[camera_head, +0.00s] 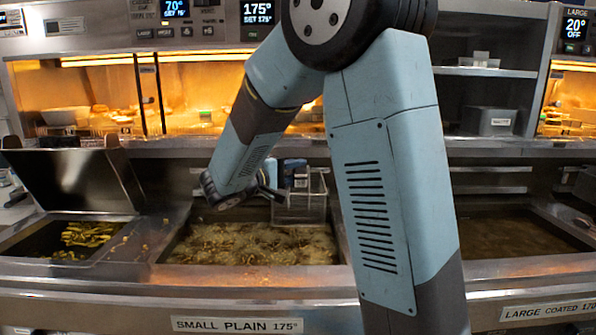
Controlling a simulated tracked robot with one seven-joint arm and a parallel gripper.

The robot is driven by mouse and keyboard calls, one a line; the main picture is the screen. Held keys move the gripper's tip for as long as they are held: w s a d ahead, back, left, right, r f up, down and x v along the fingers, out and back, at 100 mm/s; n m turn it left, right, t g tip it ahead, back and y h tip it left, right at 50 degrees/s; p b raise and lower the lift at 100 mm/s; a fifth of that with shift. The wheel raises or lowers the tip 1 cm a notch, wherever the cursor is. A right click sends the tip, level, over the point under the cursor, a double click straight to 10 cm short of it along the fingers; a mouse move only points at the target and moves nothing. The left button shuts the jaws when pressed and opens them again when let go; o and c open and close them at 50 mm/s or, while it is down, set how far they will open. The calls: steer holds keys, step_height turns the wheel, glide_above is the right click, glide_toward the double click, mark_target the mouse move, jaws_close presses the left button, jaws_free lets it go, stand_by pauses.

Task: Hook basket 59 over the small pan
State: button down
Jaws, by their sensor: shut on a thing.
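The small pan (250,246) is a sunken vat of bubbling oil in the middle of the counter, above a label reading "SMALL PLAIN 175°". A wire basket (300,207) hangs at the back right of this pan, over or just at the oil; I cannot read a number on it, nor tell whether it touches the rear edge. My gripper (272,190) reaches in from the left of the basket and is shut on it, though the fingertips are small and partly hidden. Dark blue and black parts (295,173) show behind the basket.
A second vat with yellow pieces (88,237) lies at left, with a raised metal lid (78,180) behind it. A darker vat (515,238) labelled "LARGE COATED" lies at right. Lit warming shelves (200,95) run along the back. My arm hides part of the middle counter.

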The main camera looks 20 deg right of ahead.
steer(key=c, duration=0.8)
jaws_free()
